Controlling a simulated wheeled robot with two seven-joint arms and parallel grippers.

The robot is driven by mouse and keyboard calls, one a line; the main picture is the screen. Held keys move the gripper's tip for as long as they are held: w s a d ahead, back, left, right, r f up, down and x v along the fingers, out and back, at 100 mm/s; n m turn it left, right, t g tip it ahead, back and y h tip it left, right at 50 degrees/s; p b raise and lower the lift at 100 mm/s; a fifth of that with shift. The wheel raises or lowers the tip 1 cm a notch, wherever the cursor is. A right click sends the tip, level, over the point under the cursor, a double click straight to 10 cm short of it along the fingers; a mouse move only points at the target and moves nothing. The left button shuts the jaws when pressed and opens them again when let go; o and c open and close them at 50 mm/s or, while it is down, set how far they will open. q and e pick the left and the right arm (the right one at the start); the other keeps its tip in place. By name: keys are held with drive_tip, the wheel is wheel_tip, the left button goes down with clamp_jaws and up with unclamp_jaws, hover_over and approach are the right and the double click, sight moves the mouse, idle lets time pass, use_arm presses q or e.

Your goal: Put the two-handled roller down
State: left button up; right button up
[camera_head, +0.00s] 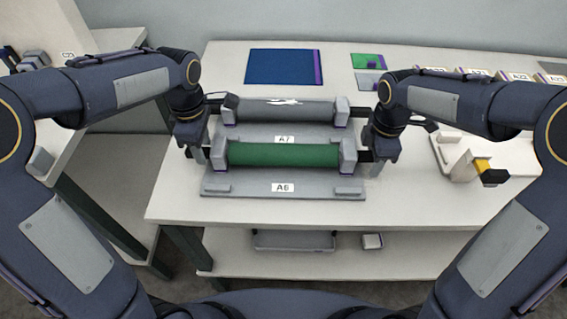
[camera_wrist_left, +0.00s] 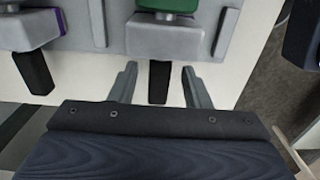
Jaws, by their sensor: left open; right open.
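The green roller (camera_head: 283,155) lies level between two grey end supports on the grey stand marked A6 (camera_head: 240,190). A black handle sticks out at each end. My left gripper (camera_head: 196,153) is at its left end. In the left wrist view the left gripper (camera_wrist_left: 158,85) is open, with one finger on each side of the roller's black handle (camera_wrist_left: 159,80) and gaps between. My right gripper (camera_head: 377,163) is at the right end, by the other handle; its fingers are mostly hidden in the head view.
Behind it a grey roller (camera_head: 285,112) lies on the stand marked A7 (camera_head: 312,136). A blue mat (camera_head: 283,67) lies at the back. A white fixture with a yellow part (camera_head: 463,166) stands at right. The white table's front strip (camera_head: 300,212) is clear.

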drive_tip(key=shift+r, duration=0.15)
use_arm(q)
wheel_tip(320, 180, up, 9)
drive_tip(key=shift+r, duration=0.15)
use_arm(e)
wheel_tip(320, 180, up, 12)
idle(0.7)
use_arm(q)
drive_tip(key=s+m+t+h+p, duration=0.3)
drive_tip(key=s+m+t+p, duration=0.2)
drive_tip(key=s+m, duration=1.1)
drive_tip(key=s, duration=0.5)
drive_tip(key=shift+a+t+h, duration=0.3)
drive_tip(key=shift+h, duration=0.1)
use_arm(e)
drive_tip(key=s+m+t+y, duration=0.3)
drive_tip(key=s+m+t, duration=0.2)
drive_tip(key=s+m, duration=1.4)
drive_tip(key=shift+s+d+r+m+t+y, duration=0.15)
drive_tip(key=shift+s+d+m+t+y, duration=0.2)
drive_tip(key=shift+s, duration=0.75)
